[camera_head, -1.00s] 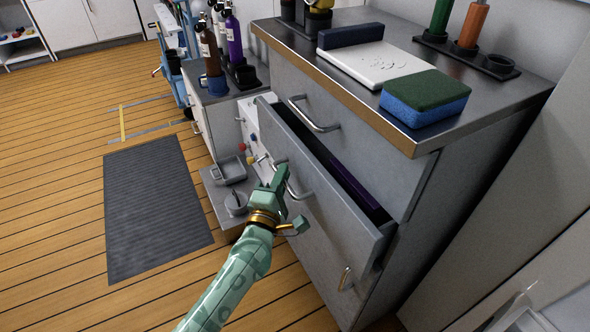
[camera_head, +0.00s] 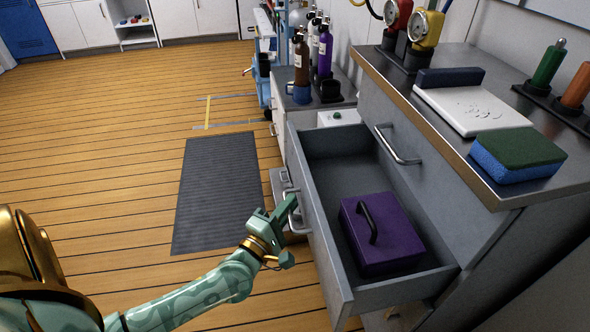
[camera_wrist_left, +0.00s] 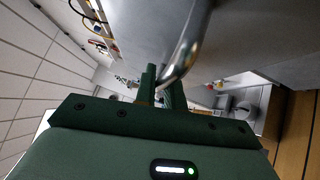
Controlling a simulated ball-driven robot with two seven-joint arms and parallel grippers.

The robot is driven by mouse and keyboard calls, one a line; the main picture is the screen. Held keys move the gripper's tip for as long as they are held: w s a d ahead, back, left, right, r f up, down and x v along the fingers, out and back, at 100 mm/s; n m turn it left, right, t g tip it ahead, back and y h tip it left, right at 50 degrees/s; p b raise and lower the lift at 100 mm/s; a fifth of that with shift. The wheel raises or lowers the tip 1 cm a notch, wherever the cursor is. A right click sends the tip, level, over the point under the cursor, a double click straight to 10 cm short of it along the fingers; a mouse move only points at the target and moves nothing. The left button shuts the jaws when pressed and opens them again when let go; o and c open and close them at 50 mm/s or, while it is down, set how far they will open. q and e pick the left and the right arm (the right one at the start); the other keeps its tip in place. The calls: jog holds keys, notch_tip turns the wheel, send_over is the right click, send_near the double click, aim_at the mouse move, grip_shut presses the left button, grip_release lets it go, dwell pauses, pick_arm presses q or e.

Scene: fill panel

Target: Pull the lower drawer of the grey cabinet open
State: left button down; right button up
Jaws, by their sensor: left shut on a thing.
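The lower drawer (camera_head: 320,242) of the grey cabinet (camera_head: 432,205) stands well open in the head view, so its inside shows. A purple case (camera_head: 392,238) with a dark handle lies in it. My left gripper (camera_head: 287,213) is at the outer side of the drawer front, shut on the metal drawer handle (camera_head: 300,231). In the left wrist view the curved handle (camera_wrist_left: 188,45) runs down to the green fingers (camera_wrist_left: 160,88). The fingers partly hide the handle in the head view. My right gripper is not in view.
The upper drawer, with its handle (camera_head: 399,150), is shut. A sponge (camera_head: 517,153) and a white board (camera_head: 472,108) lie on the cabinet top. Bottles (camera_head: 303,62) stand on a lower unit behind. The floor around the dark mat (camera_head: 217,190) is clear.

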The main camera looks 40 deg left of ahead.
pick_arm(q)
jog(key=c, duration=1.5)
grip_release()
jog(key=s+d+f+p, duration=0.1)
jog(key=s+d+f, duration=0.1)
jog(key=s, duration=1.4)
jog(key=shift+f, duration=0.2)
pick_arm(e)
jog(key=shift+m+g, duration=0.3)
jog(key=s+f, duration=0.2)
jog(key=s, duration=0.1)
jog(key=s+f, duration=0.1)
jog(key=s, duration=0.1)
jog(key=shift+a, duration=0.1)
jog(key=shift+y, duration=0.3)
